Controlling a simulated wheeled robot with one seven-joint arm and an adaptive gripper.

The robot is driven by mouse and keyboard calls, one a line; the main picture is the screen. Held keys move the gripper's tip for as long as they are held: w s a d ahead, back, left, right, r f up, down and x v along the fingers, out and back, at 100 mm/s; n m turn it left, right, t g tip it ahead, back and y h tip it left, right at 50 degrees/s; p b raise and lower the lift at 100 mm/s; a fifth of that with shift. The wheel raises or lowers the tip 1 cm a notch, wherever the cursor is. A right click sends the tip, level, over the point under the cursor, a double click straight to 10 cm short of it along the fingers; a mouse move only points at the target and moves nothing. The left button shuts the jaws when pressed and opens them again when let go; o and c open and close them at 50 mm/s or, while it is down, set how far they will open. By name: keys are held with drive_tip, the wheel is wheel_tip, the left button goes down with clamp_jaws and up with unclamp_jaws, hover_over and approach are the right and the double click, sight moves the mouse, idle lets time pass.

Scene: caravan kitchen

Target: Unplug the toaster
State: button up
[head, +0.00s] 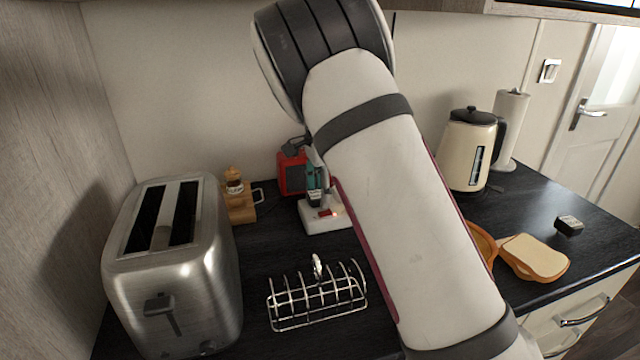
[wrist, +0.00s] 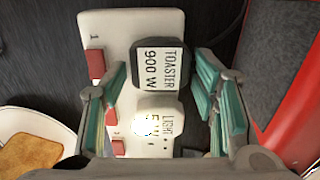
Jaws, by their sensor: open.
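The steel toaster (head: 172,262) stands at the left of the counter in the head view. A white power strip (head: 318,226) lies behind the toast rack, partly hidden by my arm; it also shows in the wrist view (wrist: 117,27). In the wrist view, a black plug labelled TOASTER 900 W (wrist: 146,66) sits in the strip. A white plug labelled LIGHT (wrist: 160,122) sits below it in the picture. My open gripper (wrist: 160,76) has its teal-padded fingers on either side of the toaster plug, with gaps visible. My gripper (head: 315,178) also shows above the strip in the head view.
Red switches (wrist: 95,63) line the strip. A red box (head: 291,174) stands close behind; a red-edged object (wrist: 291,120) is at right in the wrist view. A toast rack (head: 317,295) stands in front. A kettle (head: 467,150) and bread (head: 535,256) are right of my arm.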

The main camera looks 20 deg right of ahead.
drive_tip(key=c, duration=0.9)
drive_tip(key=shift+r, duration=0.15)
drive_tip(key=shift+r, duration=0.35)
drive_tip(key=shift+r+p, duration=0.35)
drive_tip(key=shift+p, duration=0.05)
drive_tip(key=shift+r, duration=0.35)
drive_tip(key=shift+r+p, duration=0.45)
drive_tip(key=shift+r, duration=0.15)
